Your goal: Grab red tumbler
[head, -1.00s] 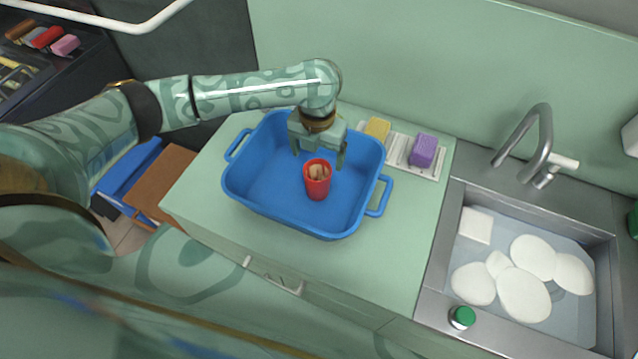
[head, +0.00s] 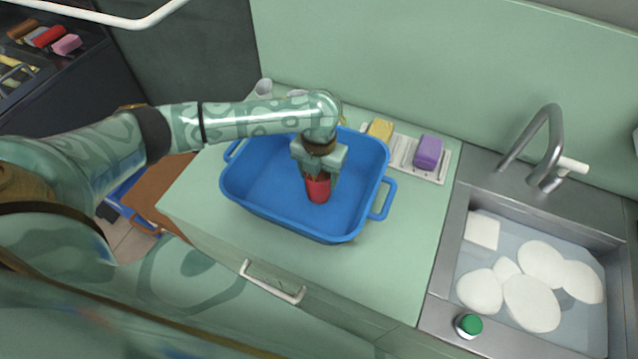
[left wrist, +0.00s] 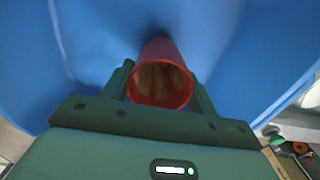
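The red tumbler (head: 318,190) stands inside the blue tub (head: 262,187) on the counter. My left gripper (head: 320,177) reaches down from above with one finger on each side of the tumbler. The hand hides its upper part in the head view. In the left wrist view the tumbler (left wrist: 160,84) shows its open round mouth between the two fingers of the left gripper (left wrist: 161,78), which are drawn in against its sides. Something tan shows inside the mouth. My right gripper is not in view.
A yellow sponge (head: 381,129) and a purple sponge (head: 428,152) sit behind the tub. A sink with white dishes (head: 531,302) and a tap (head: 546,150) is at the right. A green-capped bottle (head: 468,325) stands at its front edge. Counter right of the tub is clear.

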